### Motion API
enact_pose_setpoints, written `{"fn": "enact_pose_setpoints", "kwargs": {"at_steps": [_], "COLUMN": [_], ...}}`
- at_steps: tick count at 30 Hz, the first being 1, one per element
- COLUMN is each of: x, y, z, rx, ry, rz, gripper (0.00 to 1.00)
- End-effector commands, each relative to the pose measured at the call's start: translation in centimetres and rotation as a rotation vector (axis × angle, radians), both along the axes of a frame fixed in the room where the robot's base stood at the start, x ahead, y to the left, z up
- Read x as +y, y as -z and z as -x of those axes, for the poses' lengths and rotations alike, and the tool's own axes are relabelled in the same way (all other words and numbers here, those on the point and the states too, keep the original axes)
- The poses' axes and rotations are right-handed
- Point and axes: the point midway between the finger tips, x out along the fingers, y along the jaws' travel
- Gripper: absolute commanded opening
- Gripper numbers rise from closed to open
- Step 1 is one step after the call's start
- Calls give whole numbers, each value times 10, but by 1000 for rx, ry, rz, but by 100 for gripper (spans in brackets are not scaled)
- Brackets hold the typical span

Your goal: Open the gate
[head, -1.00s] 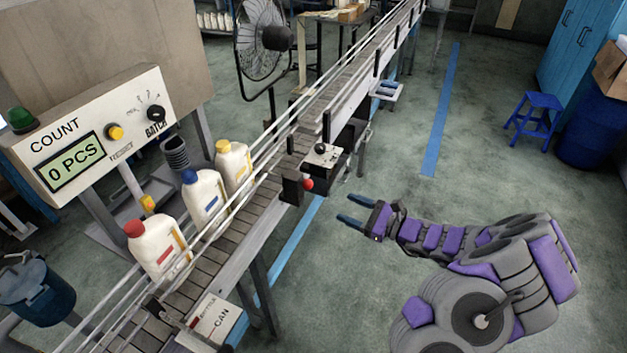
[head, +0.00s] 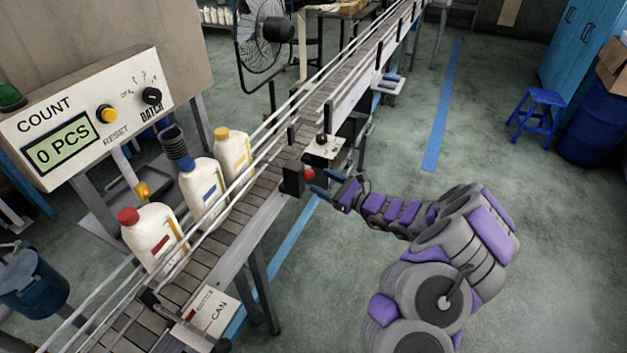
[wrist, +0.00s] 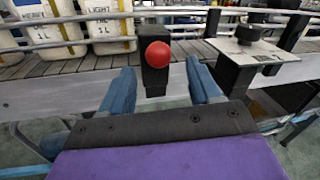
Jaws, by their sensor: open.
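The gate looks to be the dark block (head: 293,178) at the near edge of the conveyor, with a red ball knob (head: 309,173) on its near side. In the wrist view the red knob (wrist: 159,55) stands out in front of the black block (wrist: 155,78). My gripper (head: 318,183) is open, its two blue fingers pointing at the knob. In the wrist view the fingers (wrist: 158,88) lie to the left and right below the knob, with a gap on both sides. Whether the fingertips reach around the knob is hard to tell.
Several white bottles (head: 203,192) stand on the conveyor (head: 232,225) behind rails. A small plate with a black knob (head: 322,139) sits just beyond the gate. A counter panel (head: 85,117) reads 0 PCS.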

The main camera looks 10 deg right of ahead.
Motion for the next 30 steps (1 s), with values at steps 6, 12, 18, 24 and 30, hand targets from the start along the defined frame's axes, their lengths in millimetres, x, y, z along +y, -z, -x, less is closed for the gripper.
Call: {"fn": "enact_pose_setpoints", "kwargs": {"at_steps": [6, 12, 18, 24, 30], "x": [21, 29, 29, 29, 29], "y": [1, -1, -1, -1, -1], "z": [-23, -31, -32, -32, -32], "rx": [-2, -2, -3, -2, -3], "ry": [-2, 0, 0, 0, 1], "rz": [3, 1, 0, 1, 0], "gripper": [62, 62, 62, 50, 31]}}
